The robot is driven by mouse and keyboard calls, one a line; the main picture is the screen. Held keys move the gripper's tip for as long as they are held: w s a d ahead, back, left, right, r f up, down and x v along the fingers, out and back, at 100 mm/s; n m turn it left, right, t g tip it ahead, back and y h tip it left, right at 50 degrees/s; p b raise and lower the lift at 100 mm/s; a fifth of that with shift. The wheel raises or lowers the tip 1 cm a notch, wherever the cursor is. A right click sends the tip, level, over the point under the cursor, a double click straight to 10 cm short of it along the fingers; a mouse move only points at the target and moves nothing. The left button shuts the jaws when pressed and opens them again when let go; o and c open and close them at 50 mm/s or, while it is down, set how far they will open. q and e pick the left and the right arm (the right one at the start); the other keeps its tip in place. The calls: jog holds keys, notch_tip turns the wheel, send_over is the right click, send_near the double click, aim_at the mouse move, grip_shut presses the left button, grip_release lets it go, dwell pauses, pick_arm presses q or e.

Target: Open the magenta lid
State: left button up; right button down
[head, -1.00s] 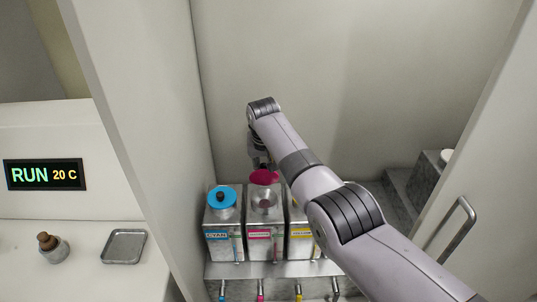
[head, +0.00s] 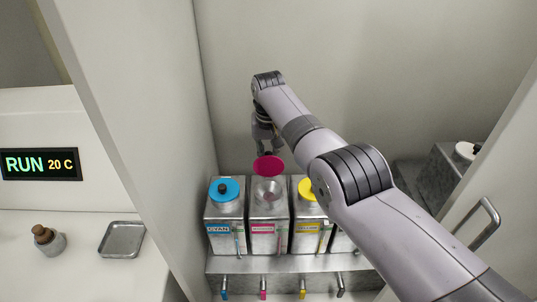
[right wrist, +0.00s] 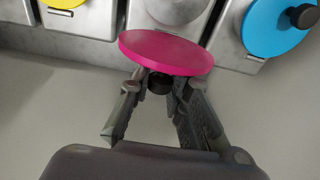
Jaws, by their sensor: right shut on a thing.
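The magenta lid (head: 269,166) is off its tank and tilted, held a little above and behind the magenta tank (head: 268,224). The tank's round opening shows uncovered in the head view. My right gripper (head: 264,148) is shut on the black knob of the lid. In the right wrist view the lid (right wrist: 166,53) sits in front of the two fingers (right wrist: 157,85), with the knob between them. My left gripper is not in view.
The cyan tank (head: 225,222) with its blue lid stands left of the magenta tank, and the yellow tank (head: 306,230) stands right of it. Walls enclose the tanks at left and back.

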jog(key=c, duration=1.5)
grip_release()
jog(key=shift+w+f, duration=0.1)
jog(key=shift+o, duration=0.2)
jog(key=shift+r, duration=0.25)
notch_tip(320, 180, up, 12)
jog(key=s, duration=0.1)
jog(key=shift+s+f, duration=0.2)
jog(key=shift+f, duration=0.05)
jog(key=shift+f, duration=0.1)
